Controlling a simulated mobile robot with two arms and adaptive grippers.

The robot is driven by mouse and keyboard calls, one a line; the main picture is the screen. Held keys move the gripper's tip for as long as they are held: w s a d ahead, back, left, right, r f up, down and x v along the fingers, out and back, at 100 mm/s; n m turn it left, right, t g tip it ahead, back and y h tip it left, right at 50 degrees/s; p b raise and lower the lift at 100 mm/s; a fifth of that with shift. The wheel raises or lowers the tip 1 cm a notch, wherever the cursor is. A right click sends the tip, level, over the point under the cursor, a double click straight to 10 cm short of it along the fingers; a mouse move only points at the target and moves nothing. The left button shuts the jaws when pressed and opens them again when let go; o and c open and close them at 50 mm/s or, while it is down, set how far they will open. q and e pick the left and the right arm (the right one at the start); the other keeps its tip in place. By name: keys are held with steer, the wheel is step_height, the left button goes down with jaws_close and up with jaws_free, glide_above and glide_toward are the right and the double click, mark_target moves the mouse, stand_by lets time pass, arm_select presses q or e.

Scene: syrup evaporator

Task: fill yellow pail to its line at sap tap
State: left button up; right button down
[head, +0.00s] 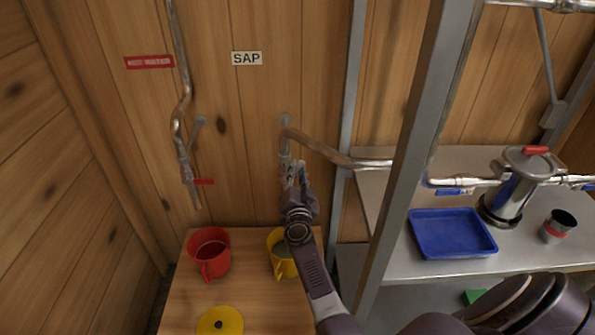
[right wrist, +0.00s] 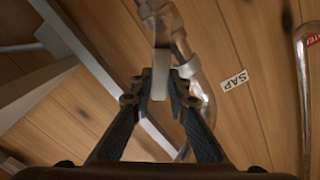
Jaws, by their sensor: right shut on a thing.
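The yellow pail (head: 278,265) stands on the wooden table, below the sap tap (head: 286,150). My right arm covers its right part, and I cannot make out its line or level. My right gripper (head: 293,180) is at the tap's lower end, above the pail. In the right wrist view my right gripper (right wrist: 160,92) is shut on the tap's pale grey lever (right wrist: 161,72), with the pipe just behind it. My left gripper is not in view.
A red pail (head: 208,264) stands left of the yellow one, under another pipe (head: 183,150). A yellow lid (head: 220,321) lies at the table's front. A metal post (head: 412,150) rises right of my arm. The shelf holds a blue tray (head: 452,250), a steel pot (head: 508,205) and a cup (head: 557,228).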

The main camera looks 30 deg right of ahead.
steer(key=shift+s+f, duration=0.1)
steer(key=shift+f, duration=0.05)
steer(key=shift+s+d+f+m+b, duration=0.3)
steer(key=shift+f+m+b, duration=0.65)
steer(key=shift+m, duration=0.8)
steer(key=shift+s+d+f+m+b, duration=0.15)
steer(key=shift+d+f+m+b, duration=0.55)
steer(key=shift+m, duration=1.1)
steer(key=shift+s+d+f+m+b, duration=0.1)
steer(key=shift+s+f+m+b, duration=0.1)
steer(key=shift+f+m+b, duration=1.05)
steer(key=shift+r+m, duration=0.25)
steer(key=shift+m, duration=0.45)
steer(key=c, duration=1.8)
jaws_free()
steer(key=shift+c, duration=0.2)
steer(key=shift+r, duration=0.1)
